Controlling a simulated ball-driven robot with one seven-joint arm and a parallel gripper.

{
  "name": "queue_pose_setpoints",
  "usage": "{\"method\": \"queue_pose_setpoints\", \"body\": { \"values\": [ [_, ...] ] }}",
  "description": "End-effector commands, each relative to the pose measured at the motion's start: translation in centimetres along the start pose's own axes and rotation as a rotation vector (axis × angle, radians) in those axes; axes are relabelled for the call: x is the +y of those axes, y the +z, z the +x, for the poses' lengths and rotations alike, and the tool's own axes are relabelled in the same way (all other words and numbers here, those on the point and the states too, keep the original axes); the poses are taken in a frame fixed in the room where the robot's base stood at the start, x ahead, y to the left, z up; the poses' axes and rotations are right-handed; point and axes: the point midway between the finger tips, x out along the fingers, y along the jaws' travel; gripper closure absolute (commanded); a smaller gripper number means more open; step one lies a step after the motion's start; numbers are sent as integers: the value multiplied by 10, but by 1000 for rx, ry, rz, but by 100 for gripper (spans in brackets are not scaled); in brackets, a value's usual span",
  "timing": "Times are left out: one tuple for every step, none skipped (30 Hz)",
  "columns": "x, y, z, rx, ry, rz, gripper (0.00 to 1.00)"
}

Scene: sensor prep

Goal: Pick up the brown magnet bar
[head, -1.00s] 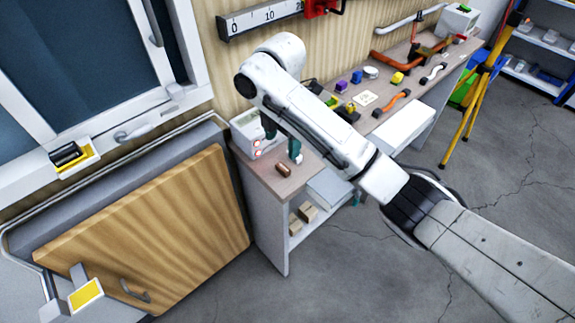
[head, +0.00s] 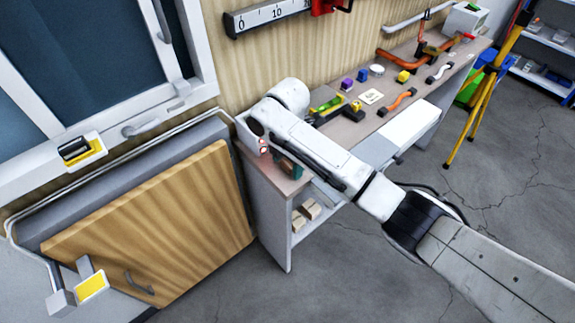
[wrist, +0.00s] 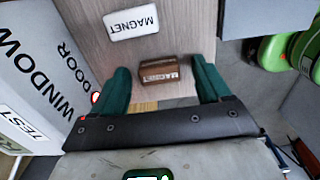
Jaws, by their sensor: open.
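Gaps show between the bar and both fingers; I cannot tell the height of the fingertips above the bench. In the head view my gripper (head: 289,164) is at the near left end of the bench, and the bar is hidden there behind it and the arm.
A grey box (wrist: 50,75) lettered WINDOW DOOR and TEST stands close on the left. Green objects (wrist: 285,50) are at the right, past the bench edge. Several small items sit farther along the bench.

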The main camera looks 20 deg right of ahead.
Motion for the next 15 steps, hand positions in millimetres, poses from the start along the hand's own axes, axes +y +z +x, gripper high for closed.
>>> {"method": "queue_pose_setpoints", "body": {
  "values": [
    [0, 0, 0, 0, 0, 0, 23],
    [0, 0, 0, 0, 0, 0, 26],
    [0, 0, 0, 0, 0, 0, 30],
    [0, 0, 0, 0, 0, 0, 33],
    [0, 0, 0, 0, 0, 0, 36],
    [0, 0, 0, 0, 0, 0, 40],
    [0, 0, 0, 0, 0, 0, 43],
    [0, 0, 0, 0, 0, 0, 45],
    [0, 0, 0, 0, 0, 0, 49],
    [0, 0, 0, 0, 0, 0, 52],
    [0, 0, 0, 0, 0, 0, 55],
    [0, 0, 0, 0, 0, 0, 59],
    [0, 0, 0, 0, 0, 0, 62],
    [0, 0, 0, 0, 0, 0, 65],
    [0, 0, 0, 0, 0, 0, 68]
  ]
}}
